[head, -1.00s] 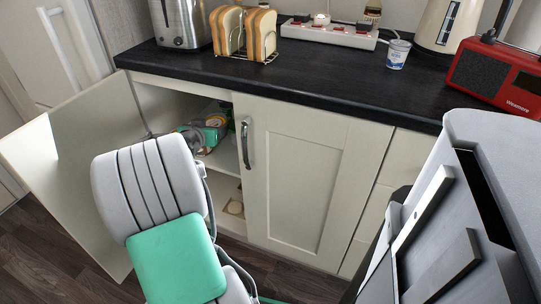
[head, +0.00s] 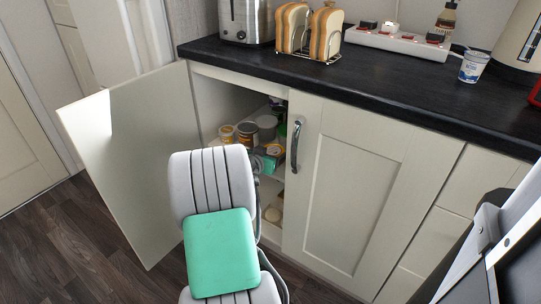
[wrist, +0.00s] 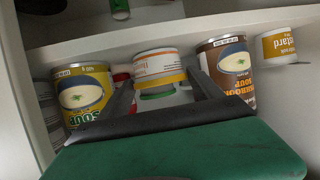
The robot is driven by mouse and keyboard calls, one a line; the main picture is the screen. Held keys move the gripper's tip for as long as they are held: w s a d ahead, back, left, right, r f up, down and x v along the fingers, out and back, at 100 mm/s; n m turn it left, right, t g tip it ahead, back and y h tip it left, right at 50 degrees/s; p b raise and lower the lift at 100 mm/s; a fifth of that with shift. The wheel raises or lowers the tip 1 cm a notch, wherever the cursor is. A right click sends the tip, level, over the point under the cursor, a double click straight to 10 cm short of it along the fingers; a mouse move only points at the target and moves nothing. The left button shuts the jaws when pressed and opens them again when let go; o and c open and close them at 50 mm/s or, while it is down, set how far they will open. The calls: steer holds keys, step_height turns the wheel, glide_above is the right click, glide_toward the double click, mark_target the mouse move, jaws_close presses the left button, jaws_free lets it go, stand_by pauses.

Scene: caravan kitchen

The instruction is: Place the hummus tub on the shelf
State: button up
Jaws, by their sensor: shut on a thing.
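The hummus tub (wrist: 160,68), white with an orange-banded label, is between the dark fingers of my gripper (wrist: 165,88) in the wrist view. My gripper is shut on it, and the fingers hide part of its sides. In the head view my gripper (head: 267,160) reaches into the open base cabinet, and a yellow-orange part of the tub (head: 274,150) shows at its end. The cabinet's shelf (head: 281,173) shows beside and below the gripper. I cannot tell whether the tub touches the shelf.
A yellow soup can (wrist: 85,93) stands left of the tub and a brown soup can (wrist: 229,70) right of it. A mustard jar (wrist: 280,44) is farther right. The open door (head: 135,165) is left of my arm; the closed door (head: 350,190) is right.

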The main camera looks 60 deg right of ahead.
steer(key=o, duration=1.2)
steer(key=shift+f, duration=0.15)
steer(key=shift+r+p, duration=0.35)
steer(key=shift+p, duration=0.05)
steer(key=p+v, duration=0.3)
steer(key=v, duration=0.8)
steer(key=w+a+f+n+t+y, duration=0.15)
steer(key=w+a+n+y, duration=0.35)
steer(key=a, duration=0.6)
steer(key=w+a+f+n+t+y, duration=0.1)
steer(key=w+a+n+t+y, duration=0.1)
steer(key=w+a, duration=0.65)
steer(key=s+a+n+g+y, duration=0.1)
steer(key=s+a+n+y, duration=0.2)
steer(key=a, duration=1)
steer(key=s+a+r+n+g+y, duration=0.1)
steer(key=s+a+n+y, duration=0.2)
steer(key=a, duration=1.1)
steer(key=s+n, duration=0.2)
steer(key=n, duration=0.2)
steer(key=shift+s+r+n+y, duration=0.25)
steer(key=shift+s+n+y, duration=0.05)
steer(key=shift+s, duration=0.05)
